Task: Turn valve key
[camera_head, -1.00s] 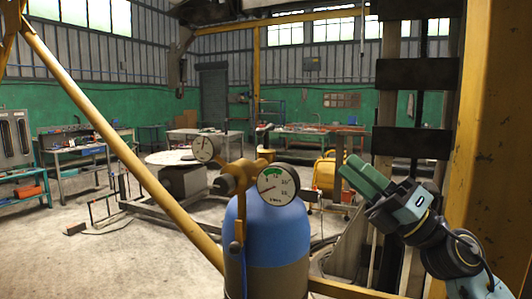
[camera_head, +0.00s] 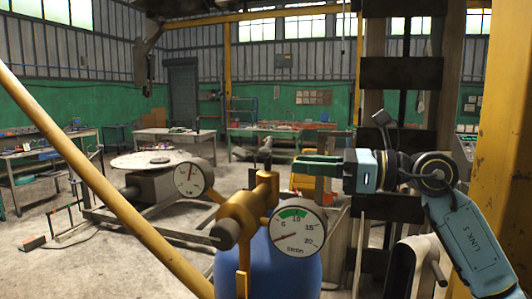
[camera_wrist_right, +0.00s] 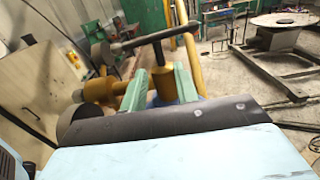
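A blue gas cylinder (camera_head: 285,268) stands in front of me in the head view, with a brass valve (camera_head: 240,212) on top. The dark valve key (camera_head: 266,150) stands above the brass stem. In the right wrist view the key's handle (camera_wrist_right: 150,38) is a dark bar across the top of the brass stem (camera_wrist_right: 162,88). My right gripper (camera_head: 296,165) points left toward the stem from the right, with a small gap in the head view. In the wrist view its green fingers (camera_wrist_right: 160,70) are apart, with the stem showing between them. My left gripper is not in view.
Two round gauges, a left one (camera_head: 194,178) and a front one (camera_head: 298,232), stick out from the valve. A yellow diagonal bar (camera_head: 110,198) crosses the left. A yellow post (camera_head: 497,130) stands at right. Workbenches line the back wall.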

